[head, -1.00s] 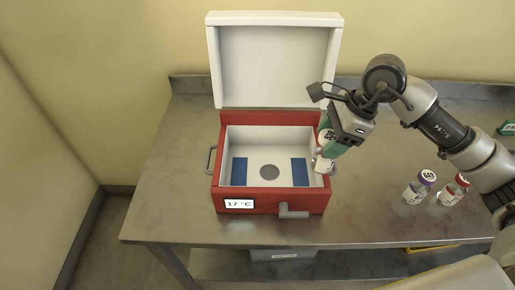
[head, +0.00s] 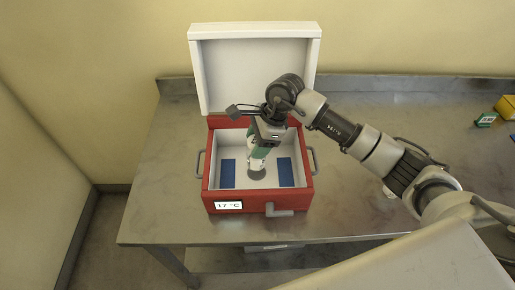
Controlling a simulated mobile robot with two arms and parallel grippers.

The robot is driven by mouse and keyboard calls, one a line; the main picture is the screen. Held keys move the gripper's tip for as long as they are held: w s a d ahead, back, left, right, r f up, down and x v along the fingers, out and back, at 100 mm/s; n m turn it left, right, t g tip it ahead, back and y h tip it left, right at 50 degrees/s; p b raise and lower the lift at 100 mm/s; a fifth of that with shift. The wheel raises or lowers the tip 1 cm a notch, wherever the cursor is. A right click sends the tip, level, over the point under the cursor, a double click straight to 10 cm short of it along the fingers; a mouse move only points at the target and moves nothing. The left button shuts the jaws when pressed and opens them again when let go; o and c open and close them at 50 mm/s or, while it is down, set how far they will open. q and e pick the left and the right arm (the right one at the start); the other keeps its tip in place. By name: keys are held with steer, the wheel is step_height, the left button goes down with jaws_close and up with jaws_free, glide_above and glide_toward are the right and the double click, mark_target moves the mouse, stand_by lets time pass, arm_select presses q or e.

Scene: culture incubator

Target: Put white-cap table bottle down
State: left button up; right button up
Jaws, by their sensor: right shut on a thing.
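My right gripper (head: 259,156) is over the middle of the open red incubator box (head: 240,206), pointing down into it. It is shut on the white-cap bottle (head: 257,164), which is small and mostly hidden by the fingers. The bottle is above or at the grey round spot (head: 257,175) on the white box floor; I cannot tell whether it touches. Blue pads lie on the floor to the left (head: 228,173) and right (head: 286,172) of the spot. My left gripper is not in view.
The white lid (head: 254,70) stands open behind the box. The box has side handles and a front latch (head: 279,210). A green box (head: 486,120) and a yellow one (head: 507,106) are at the far right. Steel table (head: 160,200) is clear left of the box.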

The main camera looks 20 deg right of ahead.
step_height(320, 180, down, 3)
steer(key=shift+f+p, duration=0.15)
steer(key=shift+p, duration=0.6)
steer(key=shift+f, duration=0.2)
steer(key=shift+f+b, duration=0.25)
steer(key=shift+b, duration=0.15)
steer(key=o, duration=1)
steer(key=shift+c, duration=0.2)
steer(key=shift+r, duration=0.1)
steer(key=shift+r+p, duration=0.25)
steer(key=shift+p, duration=0.2)
steer(key=b+v, duration=0.4)
steer(key=v, duration=0.8)
